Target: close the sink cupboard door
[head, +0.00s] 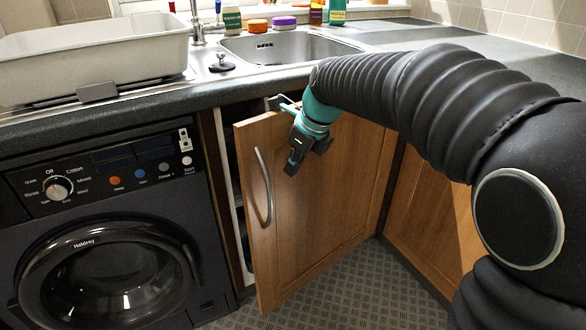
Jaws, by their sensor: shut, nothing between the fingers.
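The sink cupboard door (325,215) is wooden and stands partly open below the sink. Its hinge side is at the right and its free edge is at the left, swung out toward me. A curved metal handle (264,188) is near the free edge. A dark gap into the cupboard shows left of the door. My gripper (291,170) is shut and empty, in front of the upper part of the door, right of the handle. I cannot tell whether it touches the door.
A dark washing machine (110,240) stands left of the cupboard. Above are the sink (285,47), a white basin (95,62) and several bottles and jars. Another wooden cupboard (428,230) adjoins at the right. The patterned floor (350,290) in front is clear.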

